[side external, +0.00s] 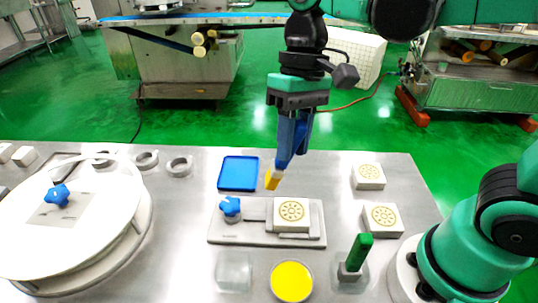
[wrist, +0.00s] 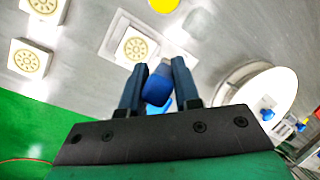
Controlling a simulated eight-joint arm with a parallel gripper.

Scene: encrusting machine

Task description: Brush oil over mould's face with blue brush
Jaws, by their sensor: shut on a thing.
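My gripper (side external: 292,140) is shut on the blue brush and holds it tilted above the table. The brush's yellow tip (side external: 272,180) points down, above and behind the mould, apart from it. In the wrist view the blue brush (wrist: 157,88) sits between the two fingers. The mould (side external: 291,213), a pale square block with a round golden pattern, sits in a grey fixture plate (side external: 223,236) with a blue knob (side external: 230,206) at left. The mould also shows in the wrist view (wrist: 135,47). A round dish of yellow liquid (side external: 291,281) stands in front of the plate.
A blue tray (side external: 239,172) lies behind the fixture. Two similar moulds (side external: 368,176) (side external: 382,219) lie at right. A green-handled tool (side external: 358,252) stands upright in a holder. A clear block (side external: 234,271) is left of the dish. A large white disc (side external: 100,215) fills the left.

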